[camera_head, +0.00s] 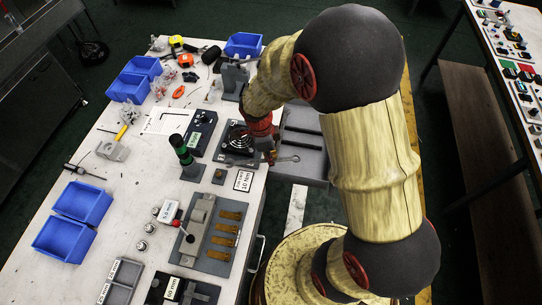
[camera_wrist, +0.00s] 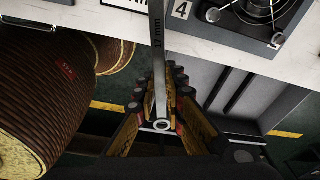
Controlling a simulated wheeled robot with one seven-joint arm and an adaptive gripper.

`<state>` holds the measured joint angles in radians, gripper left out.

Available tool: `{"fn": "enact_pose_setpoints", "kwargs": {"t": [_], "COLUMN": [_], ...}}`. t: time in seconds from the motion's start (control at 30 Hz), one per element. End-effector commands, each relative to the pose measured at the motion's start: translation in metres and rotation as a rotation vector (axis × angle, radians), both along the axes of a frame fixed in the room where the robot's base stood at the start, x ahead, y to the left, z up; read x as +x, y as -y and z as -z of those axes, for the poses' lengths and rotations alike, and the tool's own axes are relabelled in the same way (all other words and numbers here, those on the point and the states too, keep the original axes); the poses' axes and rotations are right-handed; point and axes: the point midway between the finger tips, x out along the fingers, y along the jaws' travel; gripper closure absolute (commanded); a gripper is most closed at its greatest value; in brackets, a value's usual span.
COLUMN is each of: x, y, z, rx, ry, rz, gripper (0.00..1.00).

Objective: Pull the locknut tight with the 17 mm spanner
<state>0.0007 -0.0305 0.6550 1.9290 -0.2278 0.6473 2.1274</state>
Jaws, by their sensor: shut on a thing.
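My gripper (camera_wrist: 174,84) is shut on the spanner. In the head view my gripper (camera_head: 268,152) is at the bench's right edge, beside a dark fixture plate (camera_head: 230,158), and the spanner's ring end (camera_head: 294,158) sticks out to the right. I cannot make out the locknut or whether the spanner touches it.
A green-topped post (camera_head: 181,150) and a red-knobbed lever unit (camera_head: 205,232) stand nearby on the bench. Blue bins (camera_head: 84,202) are at the left. A grey drawer unit (camera_head: 305,150) is beyond the bench edge.

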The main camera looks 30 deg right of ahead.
Motion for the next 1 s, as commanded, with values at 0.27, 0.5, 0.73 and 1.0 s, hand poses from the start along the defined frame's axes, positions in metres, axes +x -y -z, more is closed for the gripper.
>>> {"fn": "enact_pose_setpoints", "kwargs": {"t": [0.27,0.5,0.73,1.0], "x": [0.001,0.001,0.001,0.003], "y": [-0.005,-0.009,-0.012,-0.026], "z": [0.016,0.029,0.041,0.04], "rx": [0.0,0.001,0.0,-0.001], "ry": [0.0,0.001,0.001,0.001], "rz": [-0.001,-0.002,-0.002,-0.004], "gripper": [1.0,1.0,1.0,1.0]}}
